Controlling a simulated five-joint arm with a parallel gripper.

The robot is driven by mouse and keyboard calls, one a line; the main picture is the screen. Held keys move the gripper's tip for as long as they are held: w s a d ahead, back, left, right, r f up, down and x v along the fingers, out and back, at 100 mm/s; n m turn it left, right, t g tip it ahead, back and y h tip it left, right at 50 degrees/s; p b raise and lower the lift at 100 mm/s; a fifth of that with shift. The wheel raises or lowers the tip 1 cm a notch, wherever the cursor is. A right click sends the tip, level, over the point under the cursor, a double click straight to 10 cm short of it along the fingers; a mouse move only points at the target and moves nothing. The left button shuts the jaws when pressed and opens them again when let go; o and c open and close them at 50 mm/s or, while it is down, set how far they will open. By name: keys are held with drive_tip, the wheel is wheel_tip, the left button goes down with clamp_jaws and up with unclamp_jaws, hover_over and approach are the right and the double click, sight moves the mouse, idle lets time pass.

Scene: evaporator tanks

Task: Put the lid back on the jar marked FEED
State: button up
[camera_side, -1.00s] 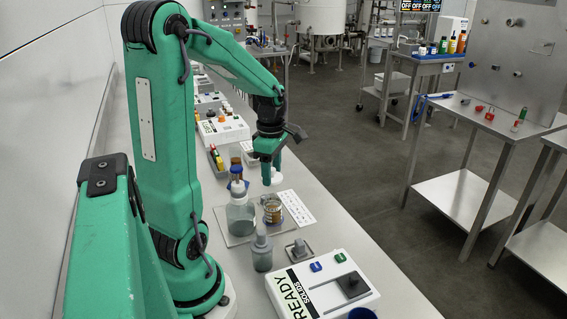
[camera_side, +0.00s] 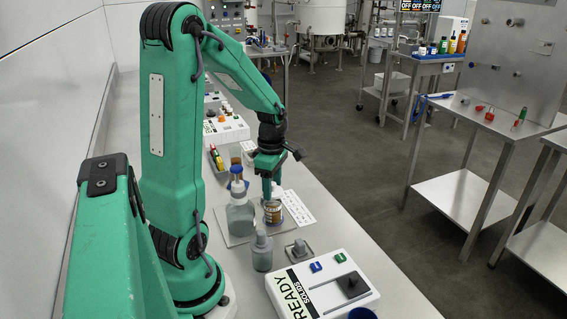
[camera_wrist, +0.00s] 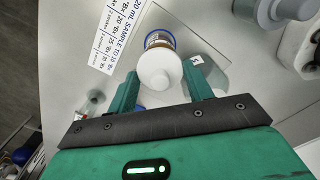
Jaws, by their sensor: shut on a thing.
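A small amber jar (camera_side: 272,213) with a pale label stands on a thin grey mat on the bench. Its label wording is too small to read. A white round lid (camera_wrist: 160,70) is between the fingers of my gripper (camera_wrist: 160,88), which is shut on it. In the side view my gripper (camera_side: 271,188) points down at the jar, with the lid partly hidden by a finger. In the wrist view the lid covers the jar's mouth, and the jar (camera_wrist: 159,40) shows beyond it. I cannot tell whether lid and jar touch.
A large grey bottle (camera_side: 240,216) stands just left of the jar, and a smaller grey bottle (camera_side: 262,252) in front. A printed white card (camera_side: 298,208) lies to the right. A white READY box (camera_side: 322,285) is nearer the camera. The bench's right edge is close.

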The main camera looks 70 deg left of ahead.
drive_tip(key=shift+f, duration=0.95)
drive_tip(key=shift+f, duration=0.2)
idle(1.6)
drive_tip(key=o, duration=1.5)
drive_tip(key=shift+r, duration=0.15)
drive_tip(key=shift+r, duration=3.4)
clamp_jaws()
